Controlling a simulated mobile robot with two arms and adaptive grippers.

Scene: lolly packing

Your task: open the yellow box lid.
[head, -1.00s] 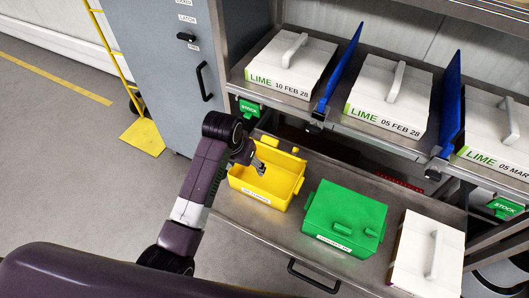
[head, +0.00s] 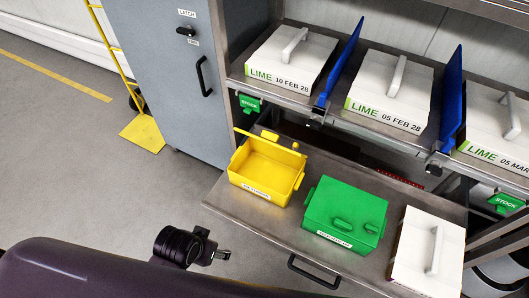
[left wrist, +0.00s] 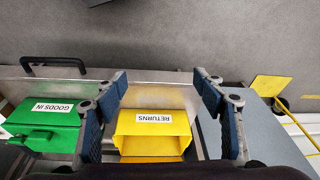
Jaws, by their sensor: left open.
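The yellow box (head: 265,186) stands on the pulled-out steel shelf with its inside showing, open and empty. Its lid (head: 262,139) stands up at the back edge, seen nearly edge-on. The box also shows in the left wrist view (left wrist: 153,143), with a white RETURNS label on its front. My left gripper (head: 223,255) is in front of the shelf at the lower left, clear of the box. In the left wrist view its two fingers (left wrist: 162,82) are spread wide with nothing between them. My right gripper is not in view.
A closed green box (head: 345,212) and a white box (head: 428,254) stand right of the yellow box. The shelf has a black front handle (head: 313,275). White LIME boxes stand on the upper shelf between blue dividers (head: 340,65). A grey cabinet (head: 175,80) is at left; open floor lies before it.

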